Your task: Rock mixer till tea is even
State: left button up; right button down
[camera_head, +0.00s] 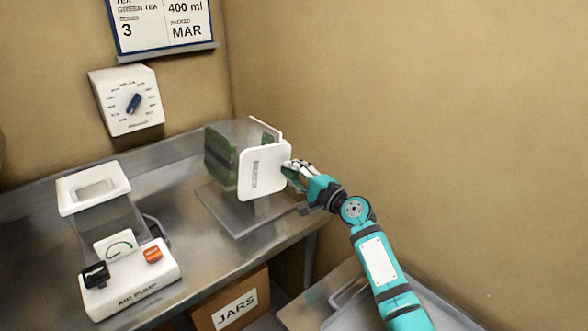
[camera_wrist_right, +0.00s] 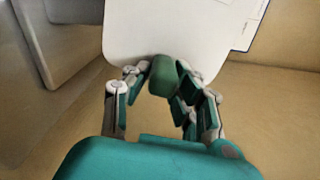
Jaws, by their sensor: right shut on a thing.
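The mixer (camera_head: 265,172) stands on a grey base plate on the steel counter. It has white end panels and a see-through body with a dark green part on its left. Its white panel fills the top middle of the right wrist view (camera_wrist_right: 160,30). A green handle (camera_wrist_right: 163,76) sticks out from this panel. My right gripper (camera_head: 291,172) is at the panel's right edge, its fingers shut around the handle. I cannot tell how even the tea is. My left gripper is not in view.
An air pump (camera_head: 135,283) with a black and an orange switch stands at the counter's front left. A white dial (camera_head: 126,101) and a sign (camera_head: 162,22) hang on the wall. A box marked JARS (camera_head: 232,305) sits below the counter. Bare counter lies between pump and mixer.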

jog(key=shift+f+m, duration=0.3)
jog(key=shift+f, duration=0.05)
dwell(0.3)
jog(key=c, duration=1.1)
grip_release()
jog(key=shift+r, duration=0.1)
jog(key=shift+s+d, duration=0.1)
jog(key=v, duration=1.2)
